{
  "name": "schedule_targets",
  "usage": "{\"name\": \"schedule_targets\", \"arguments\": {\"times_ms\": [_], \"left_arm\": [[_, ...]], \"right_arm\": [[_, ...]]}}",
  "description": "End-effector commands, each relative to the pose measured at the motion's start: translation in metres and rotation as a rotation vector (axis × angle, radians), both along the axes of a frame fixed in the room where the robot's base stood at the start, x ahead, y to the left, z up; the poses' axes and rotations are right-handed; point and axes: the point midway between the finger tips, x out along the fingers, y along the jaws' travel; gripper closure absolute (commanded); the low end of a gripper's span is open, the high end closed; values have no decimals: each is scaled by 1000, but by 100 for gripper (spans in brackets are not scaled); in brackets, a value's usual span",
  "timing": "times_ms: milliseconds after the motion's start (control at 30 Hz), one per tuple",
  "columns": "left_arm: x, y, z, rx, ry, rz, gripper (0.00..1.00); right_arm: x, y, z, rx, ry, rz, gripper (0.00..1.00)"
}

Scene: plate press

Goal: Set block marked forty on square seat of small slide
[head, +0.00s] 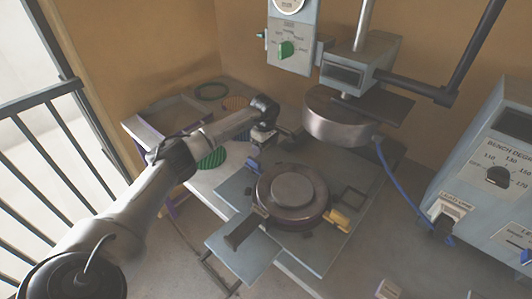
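My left arm reaches in from the left, and my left gripper (264,137) points down near the back edge of the press's base plate. Its fingers are small and dark, so I cannot tell whether they are open or shut, or whether they hold anything. No block with a readable forty shows. A small beige block (388,289) with unreadable marks is at the bottom edge. A dark square outline (352,197) lies on the base plate's right side, possibly the square seat; I cannot tell which part is the small slide. My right gripper is not in view.
A round dark platen (291,194) sits on the base plate below a metal press head (338,117). A yellow part (338,219) is at its right. A dial box (292,38) hangs behind. A grey control box (498,180) stands right, with a blue cable (397,187).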

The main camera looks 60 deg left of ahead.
Motion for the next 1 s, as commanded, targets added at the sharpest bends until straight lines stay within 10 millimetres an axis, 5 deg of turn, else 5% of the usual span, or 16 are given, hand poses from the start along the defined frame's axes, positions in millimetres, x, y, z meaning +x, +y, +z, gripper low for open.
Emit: {"name": "schedule_targets", "arguments": {"times_ms": [167,800,1000], "left_arm": [[0,0,1,0,-1,0,26],[0,0,1,1,-2,0,88],[0,1,2,0,-1,0,89]], "right_arm": [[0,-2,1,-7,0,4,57],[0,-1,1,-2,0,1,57],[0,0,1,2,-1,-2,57]]}}
